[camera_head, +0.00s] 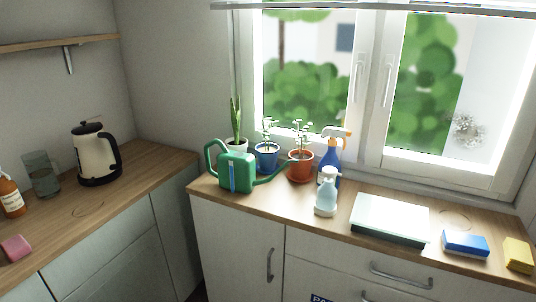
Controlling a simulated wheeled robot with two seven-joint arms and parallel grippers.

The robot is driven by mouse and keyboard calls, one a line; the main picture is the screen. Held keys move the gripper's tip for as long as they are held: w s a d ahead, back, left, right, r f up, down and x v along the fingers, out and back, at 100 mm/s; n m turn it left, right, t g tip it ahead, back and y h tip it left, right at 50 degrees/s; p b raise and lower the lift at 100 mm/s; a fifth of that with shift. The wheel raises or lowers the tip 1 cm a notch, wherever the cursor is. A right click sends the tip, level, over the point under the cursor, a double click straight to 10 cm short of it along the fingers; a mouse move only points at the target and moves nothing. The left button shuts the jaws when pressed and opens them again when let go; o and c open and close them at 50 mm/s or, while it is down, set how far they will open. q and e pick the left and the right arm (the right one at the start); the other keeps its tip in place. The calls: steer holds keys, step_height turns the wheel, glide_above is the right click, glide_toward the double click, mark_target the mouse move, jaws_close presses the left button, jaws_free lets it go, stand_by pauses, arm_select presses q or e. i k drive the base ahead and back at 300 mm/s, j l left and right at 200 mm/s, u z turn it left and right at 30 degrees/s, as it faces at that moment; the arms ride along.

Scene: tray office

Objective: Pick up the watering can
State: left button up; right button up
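A green watering can (238,172) stands upright on the wooden counter under the window, near that counter's left end. Its looped handle is on the left and its spout points right, reaching in front of the blue and red plant pots. A light blue strip marks its front. Neither of my grippers shows in the head view, and nothing is touching the can.
Potted plants in white, blue (266,156) and red (300,167) pots stand behind the can. A blue spray bottle (330,160), a pale soap bottle (326,195) and a flat white box (390,217) stand to its right. A kettle (96,157) sits on the left counter.

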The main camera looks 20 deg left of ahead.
mark_target(236, 169)
steer(key=u, duration=1.2)
steer(key=i, duration=1.4)
